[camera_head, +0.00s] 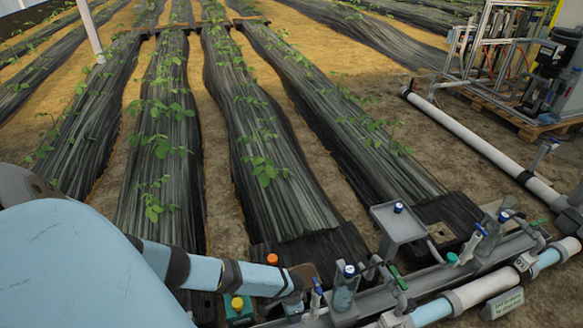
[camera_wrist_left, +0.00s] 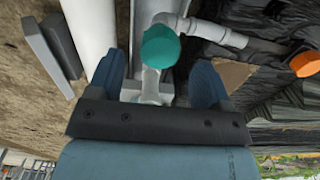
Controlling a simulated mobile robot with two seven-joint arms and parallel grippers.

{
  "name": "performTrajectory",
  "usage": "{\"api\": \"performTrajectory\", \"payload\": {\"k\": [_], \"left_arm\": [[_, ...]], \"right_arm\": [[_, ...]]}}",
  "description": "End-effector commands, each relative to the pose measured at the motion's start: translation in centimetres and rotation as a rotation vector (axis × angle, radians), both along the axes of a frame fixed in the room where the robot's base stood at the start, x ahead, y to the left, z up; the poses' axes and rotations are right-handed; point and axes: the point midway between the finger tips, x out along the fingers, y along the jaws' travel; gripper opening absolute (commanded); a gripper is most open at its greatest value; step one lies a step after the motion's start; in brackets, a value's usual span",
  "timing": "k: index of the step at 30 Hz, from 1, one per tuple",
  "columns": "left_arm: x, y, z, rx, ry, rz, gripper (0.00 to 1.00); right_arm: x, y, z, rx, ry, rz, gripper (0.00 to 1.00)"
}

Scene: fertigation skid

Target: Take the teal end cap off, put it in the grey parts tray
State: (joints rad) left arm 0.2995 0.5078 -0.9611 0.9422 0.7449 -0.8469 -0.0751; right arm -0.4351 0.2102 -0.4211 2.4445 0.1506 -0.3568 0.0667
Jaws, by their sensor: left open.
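The teal end cap (camera_wrist_left: 160,46) shows in the left wrist view, round, on the end of a pale fitting. It lies just beyond my open left gripper (camera_wrist_left: 156,66), roughly centred between the fingertips; I see no contact. In the head view my left gripper (camera_head: 291,302) is low in the centre, partly hidden by its own wrist, and I cannot make out the cap there. A small teal part (camera_head: 452,257) shows further right, apart from the gripper. The grey parts tray (camera_head: 404,230) stands right of the gripper, with a small blue-and-white part (camera_head: 398,207) on it.
Orange (camera_head: 272,259) and yellow (camera_head: 237,302) knobs are close beside my left wrist. A clear filter body (camera_head: 344,292) with a blue top stands between gripper and tray. Pipes and valves line the front right. A label plate (camera_head: 502,303) hangs there. Planted beds lie behind.

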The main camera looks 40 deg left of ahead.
Motion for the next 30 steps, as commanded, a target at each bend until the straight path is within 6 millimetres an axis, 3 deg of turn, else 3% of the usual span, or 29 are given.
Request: {"api": "performTrajectory", "payload": {"k": [15, 24, 26, 30], "left_arm": [[0.0, -0.1, -4.2, 0.000, 0.000, -0.001, 0.72], [0.0, 0.0, -4.4, 0.000, 0.000, -0.001, 0.72], [0.0, 0.0, -4.4, 0.000, 0.000, -0.001, 0.61], [0.0, 0.0, -4.4, 0.000, 0.000, 0.000, 0.29]], "right_arm": [[0.0, 0.0, -3.6, 0.000, 0.000, 0.000, 0.49], [0.0, 0.0, -3.9, -0.002, 0.003, 0.000, 0.49], [0.0, 0.0, -3.9, -0.002, 0.004, 0.000, 0.49], [0.0, 0.0, -4.0, -0.003, 0.004, 0.000, 0.49]]}}
